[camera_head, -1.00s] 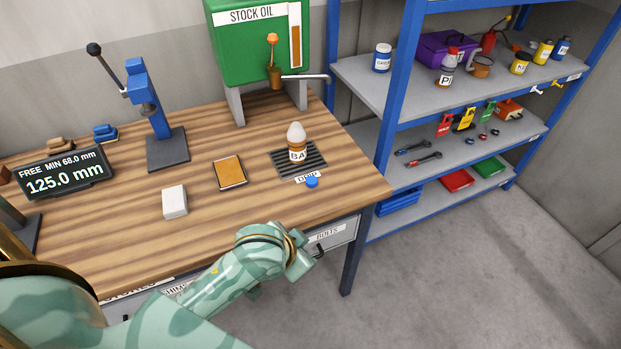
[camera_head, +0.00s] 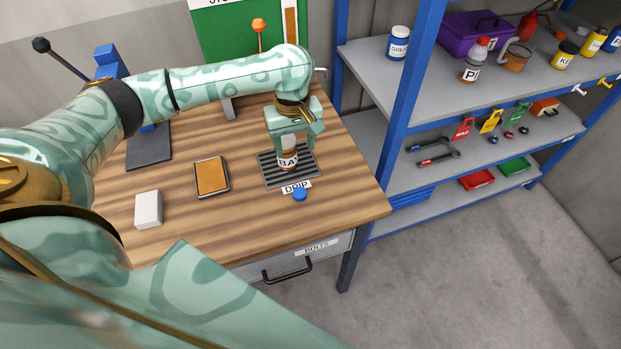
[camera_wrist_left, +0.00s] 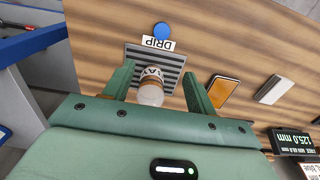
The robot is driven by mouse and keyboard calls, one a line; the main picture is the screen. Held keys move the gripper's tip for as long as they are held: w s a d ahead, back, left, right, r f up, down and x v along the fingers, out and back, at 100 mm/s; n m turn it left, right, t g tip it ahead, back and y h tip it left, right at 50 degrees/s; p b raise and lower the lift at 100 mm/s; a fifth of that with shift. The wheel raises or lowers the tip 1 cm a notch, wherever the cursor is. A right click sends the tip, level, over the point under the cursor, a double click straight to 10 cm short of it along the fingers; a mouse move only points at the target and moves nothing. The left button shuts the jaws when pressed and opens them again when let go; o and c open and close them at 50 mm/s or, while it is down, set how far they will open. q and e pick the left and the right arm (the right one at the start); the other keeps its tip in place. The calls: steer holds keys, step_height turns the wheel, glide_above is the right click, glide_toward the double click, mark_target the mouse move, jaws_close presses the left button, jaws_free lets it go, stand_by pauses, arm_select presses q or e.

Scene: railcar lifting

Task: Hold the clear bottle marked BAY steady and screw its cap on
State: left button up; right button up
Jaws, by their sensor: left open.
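The bottle marked BAY (camera_head: 288,161) stands upright on the dark ribbed drip tray (camera_head: 271,180), with brown contents and a white label. My left gripper (camera_head: 290,143) is over it from above, open, and hides its top in the head view. In the left wrist view the bottle's pale rounded top (camera_wrist_left: 150,94) lies between the two spread fingers (camera_wrist_left: 158,86), with gaps on both sides. A blue cap (camera_head: 300,194) lies on the bench by the DRIP label, and it also shows in the wrist view (camera_wrist_left: 162,31). My right gripper is not in view.
An orange-brown pad (camera_head: 211,176) and a white block (camera_head: 148,209) lie left of the tray. The green stock oil tank (camera_head: 220,35) stands behind. A blue-framed shelf (camera_head: 395,110) stands to the right. The bench's front right corner is clear.

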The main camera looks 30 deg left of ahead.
arm_select(q)
steer(key=s, duration=0.4)
steer(key=b, duration=0.4)
glide_above(296, 192)
step_height(296, 192, down, 10)
steer(key=shift+s+r, duration=0.15)
steer(key=shift+w+f, duration=0.3)
steer(key=shift+f, duration=0.25)
steer(key=shift+s, duration=0.1)
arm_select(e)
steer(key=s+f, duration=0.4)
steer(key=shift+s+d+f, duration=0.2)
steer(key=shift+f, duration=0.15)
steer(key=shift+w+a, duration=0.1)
